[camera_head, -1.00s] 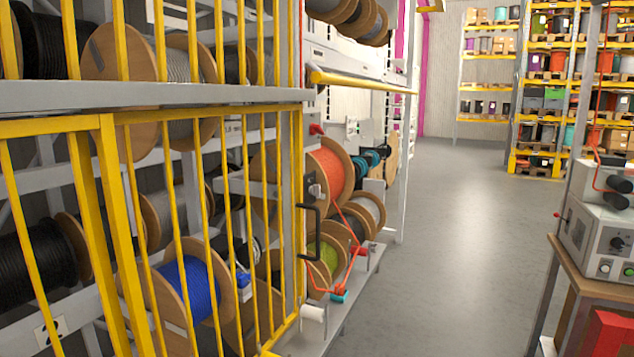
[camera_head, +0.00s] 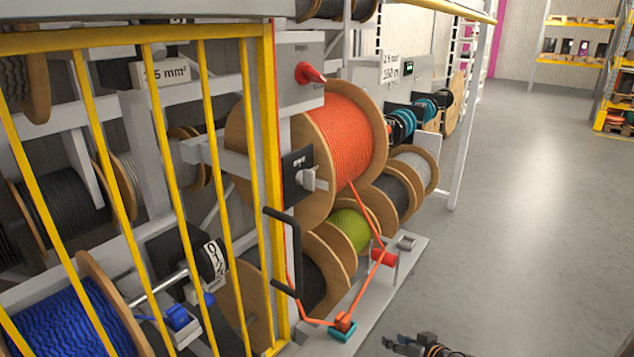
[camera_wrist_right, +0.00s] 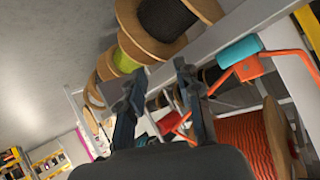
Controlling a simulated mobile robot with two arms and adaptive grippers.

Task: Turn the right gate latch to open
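The yellow barred gate (camera_head: 203,130) stands upright at the left in the head view, with a black pull handle (camera_head: 296,250) on its right edge. Just right of the gate's edge is a black plate with a grey turning piece (camera_head: 308,180), which looks like the latch. My right gripper (camera_head: 418,346) shows at the bottom of the head view, low and to the right of the gate, apart from the latch and handle. In the right wrist view its two fingers (camera_wrist_right: 156,88) are spread with nothing held between them. My left gripper is not in view.
A red rotary knob (camera_head: 310,73) sits on a grey box above the latch. An orange cable reel (camera_head: 345,135) stands beside the latch, its cable running down to a teal piece (camera_head: 342,331) on the lower ledge. The grey floor (camera_head: 510,190) at the right is clear.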

